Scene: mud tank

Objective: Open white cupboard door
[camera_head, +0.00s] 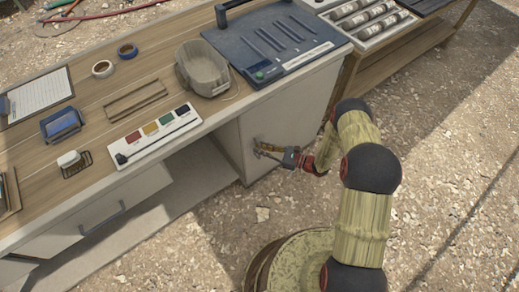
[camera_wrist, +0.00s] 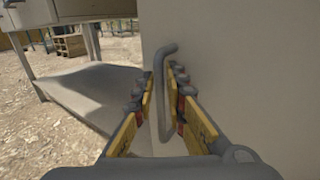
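The white cupboard door (camera_head: 300,108) is the pale front panel under the right end of the workbench in the head view, and looks closed. It fills the right side of the wrist view (camera_wrist: 245,75). A grey bar handle (camera_wrist: 160,85) stands upright near the door's left edge. My gripper (camera_head: 262,149) is at the door's left part, where it hides most of the handle in the head view. In the wrist view my gripper (camera_wrist: 163,75) has its yellow fingers apart, one on each side of the handle, with a gap showing. I cannot tell whether either finger touches it.
The workbench top (camera_head: 150,62) carries a grey tub (camera_head: 203,68), a dark blue board (camera_head: 277,45), a colour chart (camera_head: 155,133) and tape rolls. A drawer (camera_head: 95,215) is at left, beside an open knee space. Gravelly ground (camera_head: 440,150) in front is free.

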